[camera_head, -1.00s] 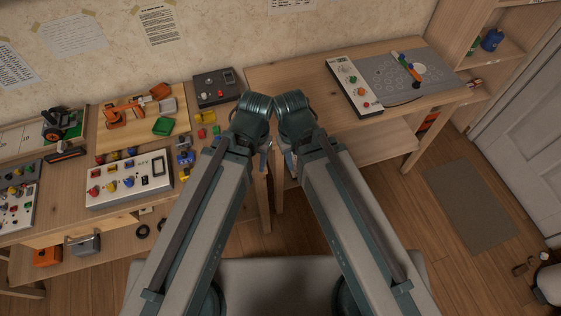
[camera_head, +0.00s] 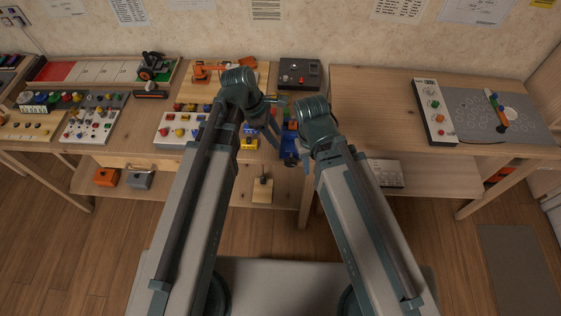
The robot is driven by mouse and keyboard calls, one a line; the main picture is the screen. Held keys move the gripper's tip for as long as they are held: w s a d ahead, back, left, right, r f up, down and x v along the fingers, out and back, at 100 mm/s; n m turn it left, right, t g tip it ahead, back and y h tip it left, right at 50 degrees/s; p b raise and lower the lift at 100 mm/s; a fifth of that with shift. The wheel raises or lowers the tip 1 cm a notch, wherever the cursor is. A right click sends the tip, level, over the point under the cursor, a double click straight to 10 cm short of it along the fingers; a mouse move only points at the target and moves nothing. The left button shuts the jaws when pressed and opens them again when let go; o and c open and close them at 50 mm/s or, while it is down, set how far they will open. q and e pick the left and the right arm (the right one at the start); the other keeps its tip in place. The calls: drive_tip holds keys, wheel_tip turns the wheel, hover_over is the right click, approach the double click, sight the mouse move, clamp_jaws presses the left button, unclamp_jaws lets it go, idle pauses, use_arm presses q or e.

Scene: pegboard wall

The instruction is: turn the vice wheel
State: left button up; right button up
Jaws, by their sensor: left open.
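A blue block-like thing (camera_head: 288,145) sits at the front edge of the left bench, between my two grippers. It looks like the vice, but its wheel is too small and too covered to make out clearly. My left gripper (camera_head: 270,125) is open and empty, just left of and above the blue thing. I cannot tell if they touch. My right gripper (camera_head: 304,156) is close to the right side of the blue thing. Its fingers are mostly hidden by its own wrist, so its opening does not show.
A white panel with knobs (camera_head: 180,130) lies left of my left arm. Small yellow and blue parts (camera_head: 250,143) lie beside that arm. A dark control box (camera_head: 300,74) stands behind. A right bench (camera_head: 375,105) has bare wood. A small wooden block (camera_head: 262,190) sits on the lower shelf.

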sight(291, 159)
use_arm(q)
drive_tip(key=b+x, duration=1.2)
drive_tip(key=x, duration=0.1)
drive_tip(key=shift+w+d+f+b, duration=0.1)
drive_tip(key=shift+f+b, duration=0.25)
drive_tip(key=shift+b, duration=0.05)
drive_tip(key=shift+c, duration=0.2)
clamp_jaws()
